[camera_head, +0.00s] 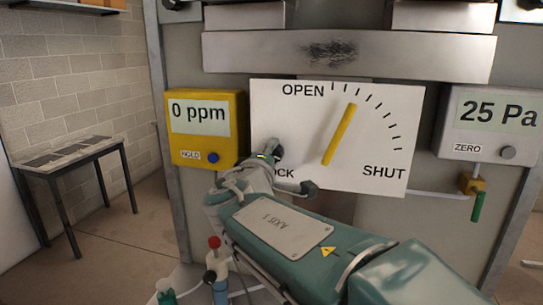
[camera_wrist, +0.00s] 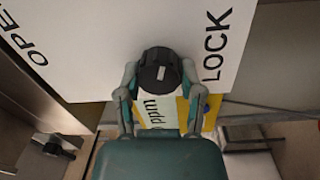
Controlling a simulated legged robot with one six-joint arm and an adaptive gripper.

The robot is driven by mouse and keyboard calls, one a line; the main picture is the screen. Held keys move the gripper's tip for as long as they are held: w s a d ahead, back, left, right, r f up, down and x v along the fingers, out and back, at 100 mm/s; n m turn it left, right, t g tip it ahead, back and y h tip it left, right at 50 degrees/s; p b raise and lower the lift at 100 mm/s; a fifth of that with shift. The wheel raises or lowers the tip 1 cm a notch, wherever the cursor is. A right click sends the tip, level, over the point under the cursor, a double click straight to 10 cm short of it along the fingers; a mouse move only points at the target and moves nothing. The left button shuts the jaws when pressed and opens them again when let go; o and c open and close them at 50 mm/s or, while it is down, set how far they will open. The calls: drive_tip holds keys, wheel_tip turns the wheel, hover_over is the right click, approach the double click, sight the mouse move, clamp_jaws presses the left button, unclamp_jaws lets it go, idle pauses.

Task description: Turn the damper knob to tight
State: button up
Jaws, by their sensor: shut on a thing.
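A round black knob (camera_wrist: 161,66) with a short white mark sits on the white damper plate (camera_wrist: 100,45), beside the word LOCK, in the wrist view. My gripper (camera_wrist: 159,75) has one finger on each side of the knob and is shut on it. In the head view the damper plate (camera_head: 290,115) carries a yellow pointer (camera_head: 340,133), tilted with its top to the right, between OPEN and SHUT. My gripper (camera_head: 282,172) is at the plate's lower left there, covering part of the word LOCK. I cannot clearly make out the knob in that view.
A yellow meter (camera_head: 207,130) reading 0 ppm is left of the plate, close to my gripper. A grey gauge (camera_head: 489,125) reading 25 Pa is at the right, with a green-handled valve (camera_head: 477,206) below. A table (camera_head: 75,158) stands at the far left.

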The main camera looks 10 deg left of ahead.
drive_tip(key=shift+f+m, duration=0.3)
drive_tip(key=o, duration=1.1)
drive_tip(key=shift+o, duration=0.2)
drive_tip(key=shift+r, duration=0.1)
drive_tip(key=shift+s+r, duration=0.1)
drive_tip(key=shift+s, duration=0.1)
drive_tip(key=s, duration=1.1)
drive_tip(key=shift+s+a+f, duration=0.25)
drive_tip(key=shift+a+f, duration=0.1)
drive_tip(key=shift+a, duration=0.1)
